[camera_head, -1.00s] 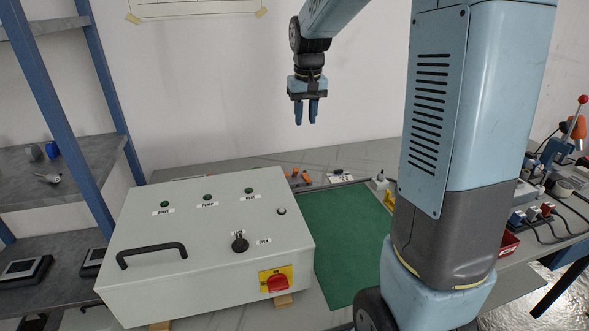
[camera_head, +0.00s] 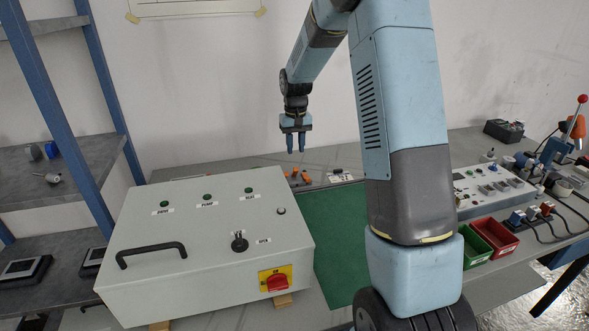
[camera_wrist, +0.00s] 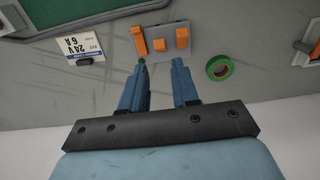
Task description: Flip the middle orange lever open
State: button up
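Orange levers sit on a small light plate at the back of the bench. In the wrist view the left lever (camera_wrist: 139,40) looks long and raised. The middle orange lever (camera_wrist: 158,45) looks short, and the right lever (camera_wrist: 182,38) is beside it. In the head view the levers (camera_head: 304,177) are small and hard to tell apart. My gripper (camera_wrist: 159,62) is open and empty, its fingers apart, with the plate ahead of the fingertips. In the head view my gripper (camera_head: 295,151) points down, above the levers and apart from them.
A green tape ring (camera_wrist: 220,67) lies right of the lever plate, and a white label (camera_wrist: 82,46) is to its left. A grey control box (camera_head: 150,215) stands at front left by a green mat (camera_head: 338,225). Green and red bins (camera_head: 497,237) are at right.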

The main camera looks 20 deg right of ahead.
aim_at(295, 172)
notch_tip(295, 172, down, 9)
jog(key=shift+r, duration=0.1)
dwell(0.3)
jog(key=shift+c, duration=0.4)
grip_shut()
